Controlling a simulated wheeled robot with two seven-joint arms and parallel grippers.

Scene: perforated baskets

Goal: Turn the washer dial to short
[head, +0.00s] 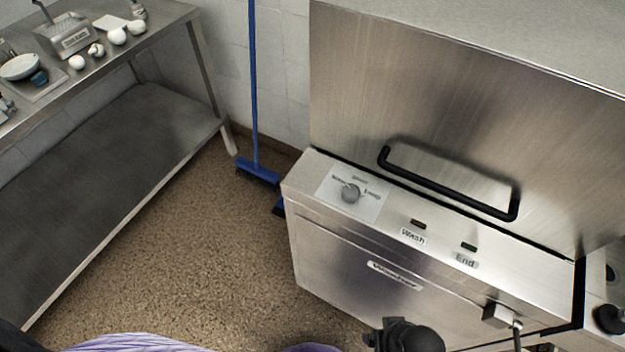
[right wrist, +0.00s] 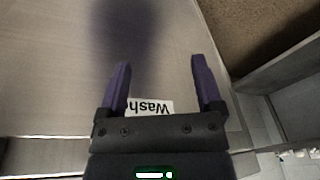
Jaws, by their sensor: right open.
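The washer (head: 390,240) is a stainless steel machine at the right of the head view. Its round grey dial (head: 350,192) sits on a pale label plate at the left of the control panel. Small words surround the dial, but they and its pointer setting are too small to read surely. My right gripper (right wrist: 160,75) is open and empty in the right wrist view. The upside-down "Wash" label (right wrist: 150,106) shows beyond and between its purple fingers, and the dial is not visible there. My left gripper is in neither view.
A black bar handle (head: 450,188) sticks out from the washer's raised steel front. "Wash" (head: 413,236) and "End" (head: 465,261) labels sit right of the dial. A blue broom (head: 256,165) leans beside the washer.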

